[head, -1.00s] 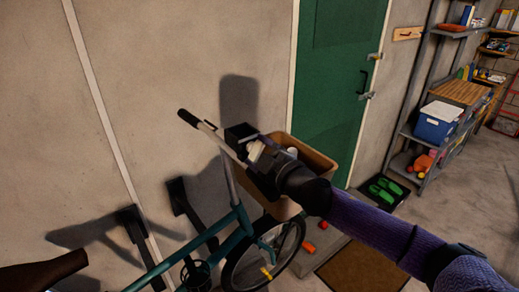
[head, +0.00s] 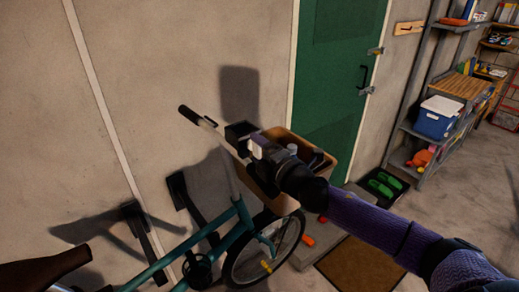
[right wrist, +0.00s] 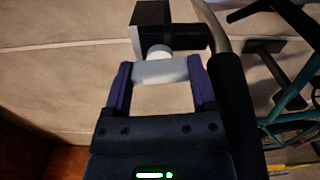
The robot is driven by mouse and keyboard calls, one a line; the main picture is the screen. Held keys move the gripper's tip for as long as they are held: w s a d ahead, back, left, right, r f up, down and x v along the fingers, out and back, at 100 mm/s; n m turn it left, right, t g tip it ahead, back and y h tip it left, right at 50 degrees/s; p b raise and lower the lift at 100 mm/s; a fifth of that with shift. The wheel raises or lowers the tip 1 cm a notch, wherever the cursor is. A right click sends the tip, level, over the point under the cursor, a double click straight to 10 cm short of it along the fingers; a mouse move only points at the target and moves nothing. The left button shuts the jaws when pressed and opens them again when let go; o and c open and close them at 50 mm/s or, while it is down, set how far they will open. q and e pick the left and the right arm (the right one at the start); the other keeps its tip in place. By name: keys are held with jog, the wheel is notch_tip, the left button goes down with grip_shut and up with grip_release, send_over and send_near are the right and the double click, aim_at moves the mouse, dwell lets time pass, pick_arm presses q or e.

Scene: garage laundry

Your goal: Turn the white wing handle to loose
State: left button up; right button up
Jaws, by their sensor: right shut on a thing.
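The white wing handle (right wrist: 160,71) spans the gap between the two purple fingers in the right wrist view. A short round white stem joins it to a black block (right wrist: 152,22) just beyond. My right gripper (head: 256,149) is shut on the wing handle, in front of the bicycle's handlebar and basket. In the head view the handle (head: 256,152) shows as a small pale patch, partly covered by the gripper. The black block (head: 238,132) sits just beyond it. My left gripper is out of view.
A teal bicycle (head: 230,217) stands along the wall. Its handlebar grip (right wrist: 230,105) lies close beside my gripper in the right wrist view. The tan basket (head: 335,160) is behind my right wrist. A green door (head: 335,80) and shelves stand further right.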

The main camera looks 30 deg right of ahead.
dwell(0.5)
jog(key=o, duration=1.2)
jog(key=shift+c, duration=0.2)
jog(key=s+b, duration=0.2)
jog(key=s, duration=0.8)
jog(key=shift+d, duration=0.3)
jog(key=shift+f, duration=0.1)
